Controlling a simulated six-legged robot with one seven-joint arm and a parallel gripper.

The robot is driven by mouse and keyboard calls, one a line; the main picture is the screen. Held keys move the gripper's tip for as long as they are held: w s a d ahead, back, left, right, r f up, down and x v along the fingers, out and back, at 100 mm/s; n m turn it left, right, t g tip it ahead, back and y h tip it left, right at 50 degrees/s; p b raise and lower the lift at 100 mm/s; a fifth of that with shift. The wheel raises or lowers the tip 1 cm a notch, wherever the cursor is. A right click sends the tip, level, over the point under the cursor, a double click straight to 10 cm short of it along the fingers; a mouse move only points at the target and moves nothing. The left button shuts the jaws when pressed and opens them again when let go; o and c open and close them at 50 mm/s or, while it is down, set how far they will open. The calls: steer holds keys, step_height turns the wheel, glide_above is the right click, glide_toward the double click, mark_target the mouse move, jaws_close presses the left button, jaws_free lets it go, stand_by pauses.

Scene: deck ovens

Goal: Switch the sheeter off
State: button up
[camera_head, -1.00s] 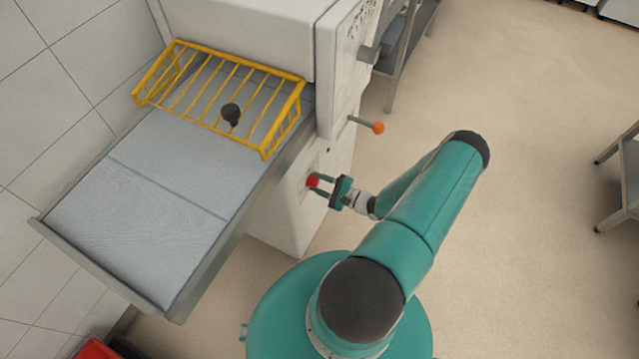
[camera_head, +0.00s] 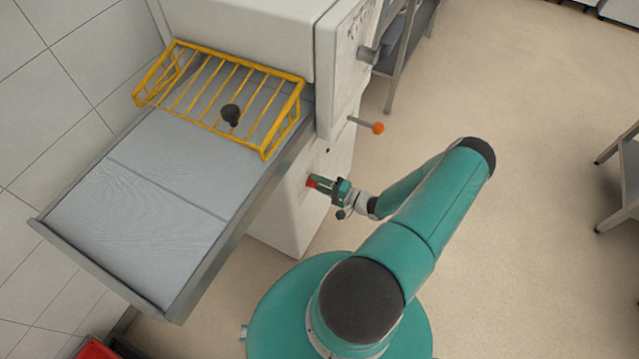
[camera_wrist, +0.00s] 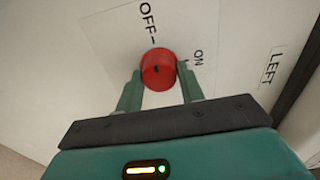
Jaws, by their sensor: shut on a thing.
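The sheeter (camera_head: 290,225) is a white machine with a grey belt table (camera_head: 140,215), left of my arm in the head view. Its red rotary switch (camera_head: 312,183) is on the side panel below the table. In the wrist view the round red knob (camera_wrist: 158,68) sits between my two green fingertips, with OFF printed above it and ON to its right. My gripper (camera_head: 321,184) is shut on the knob; it also shows in the wrist view (camera_wrist: 157,82). Which label the knob points to is not clear.
A yellow wire guard (camera_head: 215,92) stands over the belt. A lever with an orange ball (camera_head: 378,128) sticks out above my gripper. A metal table (camera_head: 628,175) stands at the right edge. The floor between is open.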

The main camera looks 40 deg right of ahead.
stand_by(0.4)
steer(key=o, duration=1)
steer(key=v, duration=1.3)
steer(key=shift+s, duration=0.4)
